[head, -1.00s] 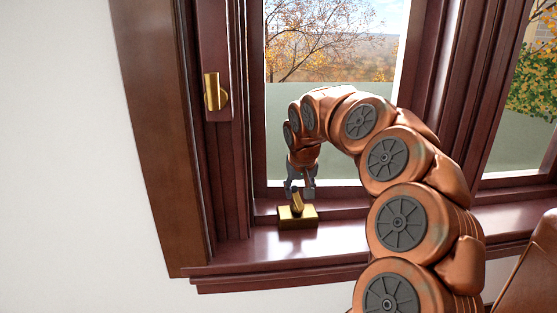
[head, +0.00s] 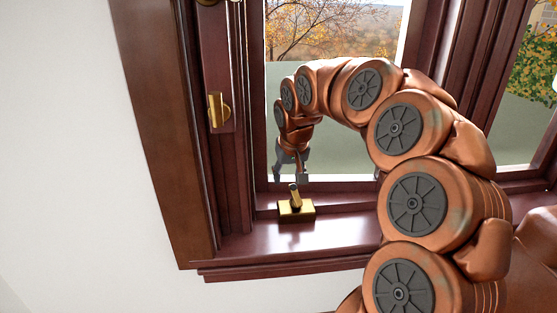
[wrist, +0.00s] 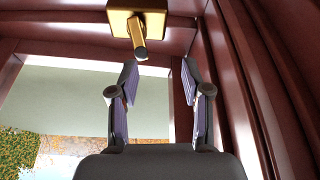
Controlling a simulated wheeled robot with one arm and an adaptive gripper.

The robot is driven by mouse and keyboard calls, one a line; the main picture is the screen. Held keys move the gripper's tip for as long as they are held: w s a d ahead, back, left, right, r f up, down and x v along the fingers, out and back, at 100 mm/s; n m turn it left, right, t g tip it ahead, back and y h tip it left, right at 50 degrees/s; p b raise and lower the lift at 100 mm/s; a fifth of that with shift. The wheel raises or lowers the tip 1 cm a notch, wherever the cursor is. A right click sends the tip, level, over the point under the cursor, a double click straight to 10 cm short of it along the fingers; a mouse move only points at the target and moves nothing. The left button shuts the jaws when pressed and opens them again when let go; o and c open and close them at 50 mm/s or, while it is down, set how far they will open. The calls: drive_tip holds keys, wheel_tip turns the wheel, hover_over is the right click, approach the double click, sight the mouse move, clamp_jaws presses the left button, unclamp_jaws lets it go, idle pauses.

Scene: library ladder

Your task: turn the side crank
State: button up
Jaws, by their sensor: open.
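The side crank (head: 295,205) is a small brass box with a short upright lever, set on the dark red window sill. It also shows at the top of the wrist view (wrist: 138,28), its lever end just past my fingertips and between their lines. My gripper (head: 290,178) is above and slightly behind the crank in the head view, tilted, with its fingers apart. In the wrist view my gripper (wrist: 160,80) is open and empty, its two grey fingers wide apart. A gap shows between the fingertips and the crank.
A brass latch (head: 217,110) is on the left window frame. The window glass (head: 330,110) is behind the crank, with the frame post (head: 236,150) to its left. The sill (head: 340,235) is clear in front and to the right.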

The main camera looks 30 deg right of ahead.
drive_tip(key=s+a+r+g+y+p, duration=0.1)
drive_tip(key=s+a+r+p, duration=0.8)
drive_tip(key=p, duration=1.4)
drive_tip(key=shift+s+a+r+g+y+p, duration=0.3)
drive_tip(key=shift+s+r+y, duration=0.25)
drive_tip(key=shift+s, duration=0.9)
drive_tip(key=shift+f, duration=0.15)
